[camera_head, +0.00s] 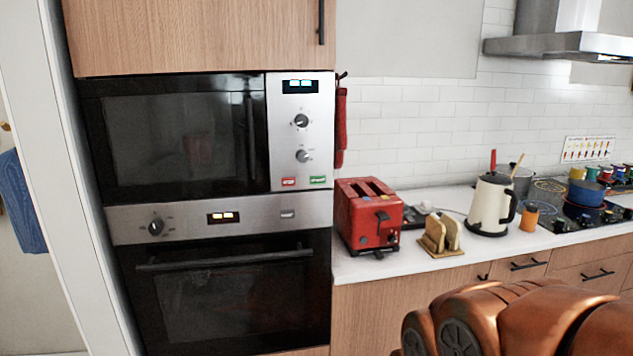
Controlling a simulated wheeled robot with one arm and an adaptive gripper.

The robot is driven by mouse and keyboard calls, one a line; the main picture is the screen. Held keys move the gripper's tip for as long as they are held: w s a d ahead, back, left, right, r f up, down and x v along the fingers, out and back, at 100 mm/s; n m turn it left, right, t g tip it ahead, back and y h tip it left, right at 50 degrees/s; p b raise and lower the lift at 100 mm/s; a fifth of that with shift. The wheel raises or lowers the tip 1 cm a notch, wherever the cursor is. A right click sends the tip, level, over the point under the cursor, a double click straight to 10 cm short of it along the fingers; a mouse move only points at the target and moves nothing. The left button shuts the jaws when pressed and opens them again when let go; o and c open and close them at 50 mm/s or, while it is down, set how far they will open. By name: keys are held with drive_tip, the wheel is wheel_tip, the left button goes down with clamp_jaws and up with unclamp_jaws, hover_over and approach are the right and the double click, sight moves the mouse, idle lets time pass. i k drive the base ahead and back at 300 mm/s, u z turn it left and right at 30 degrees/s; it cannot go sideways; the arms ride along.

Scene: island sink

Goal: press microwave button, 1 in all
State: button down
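The microwave (165,140) is built into the tall wood cabinet at the left, above an oven, with its dark door shut. Its silver control panel (302,210) is on the right side, with a lit display (300,86) and two knobs. At the panel's bottom are a red button (289,182) and a green button (317,179), with lettering too small to read. A copper-coloured part of my arm shows at the bottom right, well apart from the microwave. My gripper's fingertips are not visible.
The oven (235,290) has a protruding bar handle. A red toaster (369,215), a toast rack (440,235) and a white kettle (490,204) stand on the white counter. Pots sit on the hob (566,222). A red cloth (340,125) hangs beside the microwave panel.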

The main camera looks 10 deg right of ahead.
sight(322, 179)
drive_tip(key=u, duration=0.65)
drive_tip(key=k, duration=0.9)
drive_tip(key=u, duration=1.1)
drive_tip(key=k, duration=0.5)
drive_tip(key=u, duration=0.4)
drive_tip(key=i, duration=2.7)
drive_tip(key=z, duration=1.55)
drive_tip(key=i, duration=0.85)
drive_tip(key=z, duration=0.95)
drive_tip(key=i, duration=0.2)
drive_tip(key=z, duration=0.2)
